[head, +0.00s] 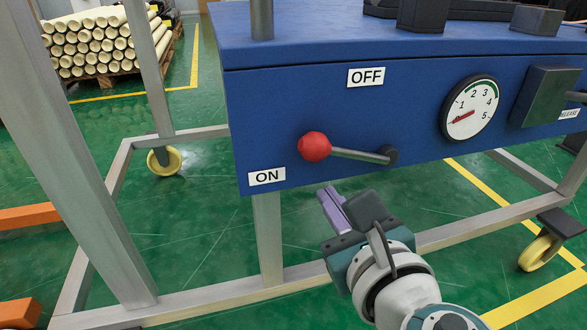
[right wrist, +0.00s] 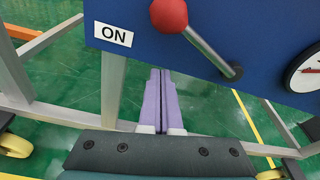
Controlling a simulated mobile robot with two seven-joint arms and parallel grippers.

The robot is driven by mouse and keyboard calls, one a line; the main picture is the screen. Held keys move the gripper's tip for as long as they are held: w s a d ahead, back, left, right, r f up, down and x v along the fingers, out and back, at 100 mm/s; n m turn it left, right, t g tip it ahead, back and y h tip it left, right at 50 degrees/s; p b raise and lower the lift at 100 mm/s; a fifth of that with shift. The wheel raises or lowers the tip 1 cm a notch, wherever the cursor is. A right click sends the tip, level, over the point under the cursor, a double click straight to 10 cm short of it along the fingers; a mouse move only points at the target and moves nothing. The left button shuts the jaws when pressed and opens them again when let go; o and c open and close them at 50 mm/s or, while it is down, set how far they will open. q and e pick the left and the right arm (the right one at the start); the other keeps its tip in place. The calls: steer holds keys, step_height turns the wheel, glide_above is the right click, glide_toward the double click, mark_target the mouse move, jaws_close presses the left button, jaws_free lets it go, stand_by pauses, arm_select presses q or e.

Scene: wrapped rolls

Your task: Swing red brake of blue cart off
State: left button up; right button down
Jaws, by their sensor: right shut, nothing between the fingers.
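The blue cart's panel (head: 290,110) fills the upper part of the head view. The brake is a red knob (head: 314,147) on a grey lever (head: 360,155) that pivots at its right end. The lever points left, with the knob a little above the ON label (head: 267,176) and below the OFF label (head: 366,77). The knob also shows at the top of the right wrist view (right wrist: 168,14). My right gripper (head: 329,193) is shut and empty, just below the knob and lever and apart from them. It also shows in the right wrist view (right wrist: 156,75). My left gripper is not in view.
A round gauge (head: 470,107) and a dark box (head: 543,96) sit right of the lever on the panel. The cart's metal frame (head: 190,302) and yellow casters (head: 164,161) stand around. Wrapped rolls (head: 100,43) lie on a pallet behind left.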

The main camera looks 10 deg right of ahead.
mark_target(314, 166)
steer(key=shift+w+f+b, duration=0.2)
steer(key=shift+w, duration=0.35)
steer(key=shift+w+f+b, duration=0.15)
steer(key=shift+w, duration=0.35)
steer(key=r, duration=0.1)
steer(key=r+p, duration=0.2)
steer(key=shift+w+a, duration=0.1)
steer(key=shift+a, duration=0.15)
steer(key=shift+s+a+r+p, duration=0.2)
steer(key=shift+s+r+p, duration=0.1)
steer(key=shift+r, duration=0.25)
steer(key=shift+r+m+p, duration=0.3)
steer(key=shift+r+p, duration=0.15)
